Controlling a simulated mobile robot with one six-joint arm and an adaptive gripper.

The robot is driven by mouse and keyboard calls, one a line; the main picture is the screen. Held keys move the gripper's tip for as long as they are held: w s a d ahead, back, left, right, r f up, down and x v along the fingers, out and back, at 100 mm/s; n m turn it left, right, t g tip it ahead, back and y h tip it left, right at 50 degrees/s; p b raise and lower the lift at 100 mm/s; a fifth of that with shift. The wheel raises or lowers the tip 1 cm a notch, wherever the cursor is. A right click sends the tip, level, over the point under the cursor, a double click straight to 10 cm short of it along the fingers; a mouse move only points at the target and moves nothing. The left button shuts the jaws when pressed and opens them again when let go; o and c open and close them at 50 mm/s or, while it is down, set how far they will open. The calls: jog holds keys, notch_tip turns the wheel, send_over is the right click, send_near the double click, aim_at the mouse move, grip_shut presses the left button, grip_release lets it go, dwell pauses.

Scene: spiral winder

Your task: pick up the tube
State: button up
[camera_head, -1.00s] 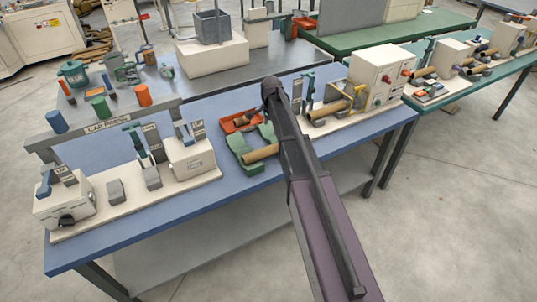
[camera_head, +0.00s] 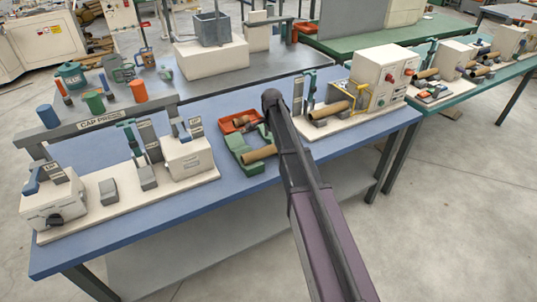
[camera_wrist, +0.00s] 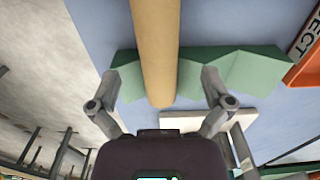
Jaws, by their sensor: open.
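A tan cardboard tube (camera_head: 260,154) lies across the green cradle (camera_head: 238,150) on the blue table. In the wrist view the same tube (camera_wrist: 155,45) runs down the middle, over the green cradle (camera_wrist: 245,75). My gripper (camera_wrist: 160,78) is open, with one finger on each side of the tube and visible gaps to both. I cannot tell how far above the tube the fingers are. In the head view my gripper is hidden behind my own arm.
A red tray (camera_head: 238,123) lies behind the cradle. The cap press (camera_head: 100,121) stands to the left. A white machine with a control box (camera_head: 380,78) stands to the right, with another tan tube (camera_head: 331,110) on it. The table's front edge is clear.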

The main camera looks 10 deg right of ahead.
aim_at(272, 145)
jog(key=shift+f, duration=0.1)
dwell(0.3)
jog(key=shift+f+b, duration=2.55)
jog(key=shift+b, duration=0.05)
jog(key=shift+c, duration=0.2)
jog(key=c, duration=1.2)
